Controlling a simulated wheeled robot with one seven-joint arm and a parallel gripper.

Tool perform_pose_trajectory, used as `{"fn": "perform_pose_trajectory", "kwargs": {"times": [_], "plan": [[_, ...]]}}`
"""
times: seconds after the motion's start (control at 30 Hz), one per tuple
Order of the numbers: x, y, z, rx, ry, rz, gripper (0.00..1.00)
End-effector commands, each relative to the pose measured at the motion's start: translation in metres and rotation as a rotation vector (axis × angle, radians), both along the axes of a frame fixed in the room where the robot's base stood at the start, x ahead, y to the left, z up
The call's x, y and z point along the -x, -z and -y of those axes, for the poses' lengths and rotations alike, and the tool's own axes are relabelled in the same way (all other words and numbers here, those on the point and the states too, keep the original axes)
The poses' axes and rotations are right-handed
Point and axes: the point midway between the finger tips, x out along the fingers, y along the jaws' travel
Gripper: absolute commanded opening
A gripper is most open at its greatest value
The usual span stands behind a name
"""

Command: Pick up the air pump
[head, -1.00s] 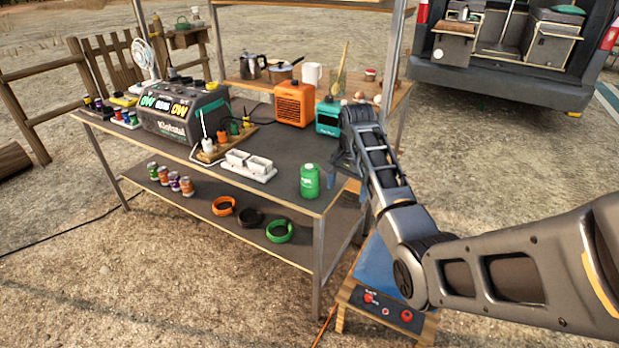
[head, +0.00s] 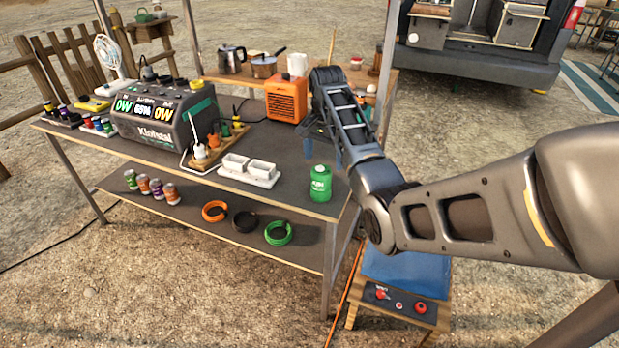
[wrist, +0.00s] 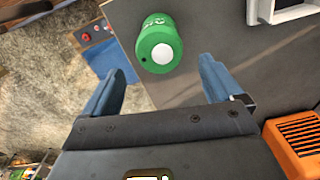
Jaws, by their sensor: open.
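My gripper (head: 323,154) is open and empty above the right part of the grey table (head: 255,208), fingers pointing down. In the wrist view my gripper (wrist: 162,66) has its blue fingers spread apart. A green canister (head: 321,184) stands upright nearby; it also shows in the wrist view (wrist: 157,45), just beyond the fingertips and not held.
An orange heater (head: 286,100) stands left of my gripper. A white double tray (head: 248,170) and a power station (head: 165,115) stand further left. Cable coils (head: 278,233) lie on the lower shelf. A low blue-topped stand (head: 405,272) is at the right. The table around the canister is clear.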

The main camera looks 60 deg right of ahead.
Motion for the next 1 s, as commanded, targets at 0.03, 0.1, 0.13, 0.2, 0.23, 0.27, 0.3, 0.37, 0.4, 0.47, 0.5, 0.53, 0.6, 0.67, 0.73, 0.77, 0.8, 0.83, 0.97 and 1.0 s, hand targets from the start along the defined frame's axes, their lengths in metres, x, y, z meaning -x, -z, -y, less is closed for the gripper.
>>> {"fn": "perform_pose_trajectory", "kwargs": {"times": [0.03,0.1,0.13,0.2,0.23,0.27,0.3,0.37,0.4,0.47,0.5,0.53,0.6,0.67,0.73,0.77,0.8,0.83,0.97,1.0], "plan": [[0.000,0.002,0.000,-0.001,0.000,-0.001,0.93],[0.001,0.007,-0.001,-0.002,0.000,-0.003,0.93],[0.001,0.010,-0.001,-0.002,0.000,-0.002,0.93],[0.001,0.018,-0.001,-0.002,0.000,-0.002,0.93],[0.001,0.021,-0.001,-0.002,0.000,-0.003,0.93],[0.001,0.024,-0.001,-0.002,0.000,-0.002,0.93],[0.001,0.027,-0.002,-0.002,0.000,-0.002,0.93],[0.001,0.032,-0.004,-0.002,0.000,-0.003,0.93],[0.001,0.037,-0.005,-0.001,-0.001,-0.003,0.93],[0.002,0.045,-0.007,-0.002,0.000,-0.004,0.93],[0.003,0.051,-0.009,-0.002,0.000,-0.003,0.93],[0.003,0.055,-0.011,-0.003,0.000,-0.004,0.93],[0.003,0.066,-0.011,-0.002,0.001,-0.003,0.93],[0.002,0.072,-0.011,-0.001,0.001,-0.001,0.93],[0.002,0.076,-0.011,-0.001,0.000,-0.002,0.93],[0.002,0.077,-0.011,-0.001,0.000,-0.002,0.93],[0.002,0.078,-0.011,0.000,0.000,-0.001,0.93],[0.002,0.078,-0.011,0.000,0.000,-0.001,0.93],[0.002,0.078,-0.011,0.000,0.000,0.000,0.93],[0.002,0.078,-0.011,0.000,0.000,0.000,0.92]]}}
